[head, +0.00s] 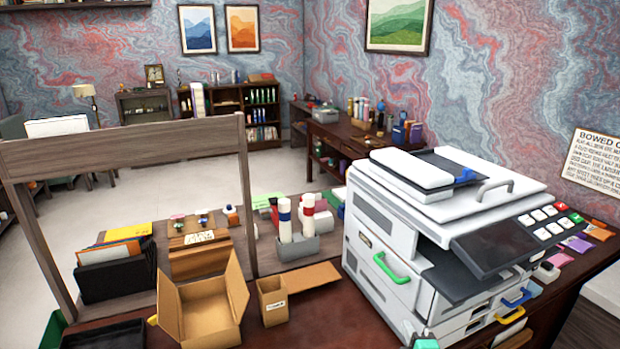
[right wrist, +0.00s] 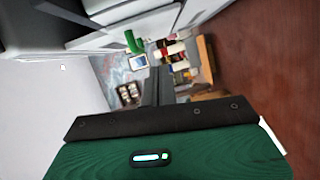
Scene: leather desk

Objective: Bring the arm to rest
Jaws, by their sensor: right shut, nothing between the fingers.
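My right gripper (right wrist: 157,80) shows in the right wrist view as a green body with a dark plate and dark fingers closed together, with nothing between them. The large white printer (head: 400,225) stands on the dark red-brown desk (head: 330,318). Its green handle (head: 392,268) also shows in the right wrist view (right wrist: 131,42), beyond the fingers. I cannot tell how far the gripper is from the printer. My left gripper is not in view.
An open cardboard box (head: 205,308), a small carton (head: 272,302) and a grey holder with bottles (head: 297,246) stand left of the printer. A wooden frame (head: 125,147) rises at the left. Small packets (head: 577,244) lie at the right. Bare desk shows front centre.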

